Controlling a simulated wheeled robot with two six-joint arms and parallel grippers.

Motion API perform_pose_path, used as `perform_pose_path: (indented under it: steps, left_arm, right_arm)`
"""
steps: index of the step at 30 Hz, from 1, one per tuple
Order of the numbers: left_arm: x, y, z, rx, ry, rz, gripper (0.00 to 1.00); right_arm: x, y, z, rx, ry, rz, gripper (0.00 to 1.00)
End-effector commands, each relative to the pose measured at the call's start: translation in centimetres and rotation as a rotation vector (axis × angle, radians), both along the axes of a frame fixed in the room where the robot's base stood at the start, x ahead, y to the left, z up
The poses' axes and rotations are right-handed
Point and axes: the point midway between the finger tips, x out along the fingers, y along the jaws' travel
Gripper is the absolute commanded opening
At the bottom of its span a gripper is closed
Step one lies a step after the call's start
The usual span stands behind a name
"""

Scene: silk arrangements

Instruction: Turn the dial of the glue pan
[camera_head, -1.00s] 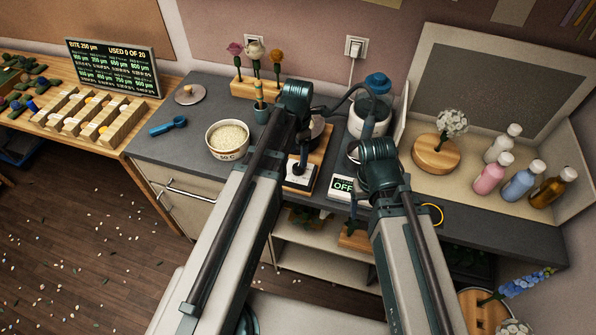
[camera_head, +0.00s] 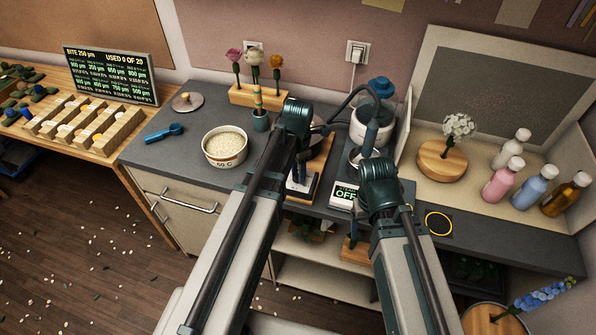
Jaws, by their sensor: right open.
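My left arm reaches up to the left of the display.
A bowl of pale pellets (camera_head: 226,147) and a blue scoop (camera_head: 164,133) lie left. A ringed black disc (camera_head: 438,223) is at right, near several bottles (camera_head: 533,186) and a flower on a wooden block (camera_head: 441,162).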

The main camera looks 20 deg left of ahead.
Motion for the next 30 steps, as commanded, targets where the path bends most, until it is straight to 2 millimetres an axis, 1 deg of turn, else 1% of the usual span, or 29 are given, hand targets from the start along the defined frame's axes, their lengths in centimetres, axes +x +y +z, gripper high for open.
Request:
perform_pose_path:
  steps: [1,6,13,17,23,30]
  left_arm:
    - [0.01,0.01,0.00,0.000,0.000,0.000,0.29]
    - [0.01,0.01,-0.01,0.000,0.000,0.000,0.00]
    - [0.01,0.01,-0.01,0.000,0.000,-0.011,0.00]
    - [0.01,0.01,-0.01,0.000,0.000,-0.049,0.00]
    - [0.01,0.01,-0.01,0.000,0.000,-0.177,0.00]
    - [0.01,0.01,-0.01,0.000,0.000,-0.401,0.00]
  right_arm:
    - [0.00,0.00,0.00,0.000,0.000,0.000,0.76]
    - [0.00,0.00,-0.01,0.000,0.000,0.000,0.76]
    - [0.00,0.00,-0.01,0.000,0.000,0.000,0.76]
    - [0.00,0.00,-0.01,0.000,0.000,0.000,0.76]
    - [0.00,0.00,-0.01,0.000,0.000,0.000,0.76]
    - [0.00,0.00,-0.01,0.000,0.000,0.000,0.76]
